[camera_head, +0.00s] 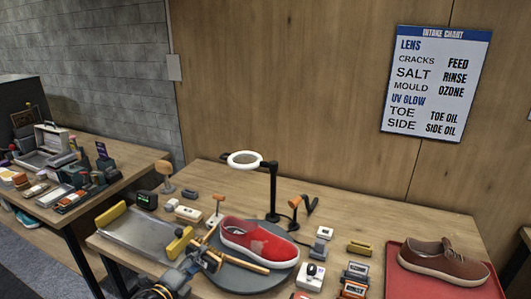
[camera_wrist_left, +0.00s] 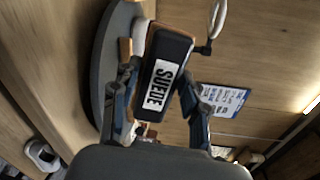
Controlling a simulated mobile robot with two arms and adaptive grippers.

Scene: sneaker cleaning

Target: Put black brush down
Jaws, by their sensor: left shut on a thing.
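My left gripper (camera_head: 205,260) is low over the left side of the work table, beside the red sneaker (camera_head: 258,243). In the left wrist view the gripper (camera_wrist_left: 160,85) is shut on a black brush (camera_wrist_left: 172,47) with a white "SUEDE" label, one finger on each side. In the head view the brush is hard to make out among the gripper parts. The sneaker is on a grey round turntable (camera_head: 245,281), whose edge also shows in the left wrist view (camera_wrist_left: 103,60). My right gripper is not in view.
A ring lamp (camera_head: 244,160) stands behind the sneaker. A grey tray with yellow ends (camera_head: 135,232) lies at the left. A brown shoe (camera_head: 443,262) is on a red tray (camera_head: 398,285) at the right. Several small tools and boxes crowd the table.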

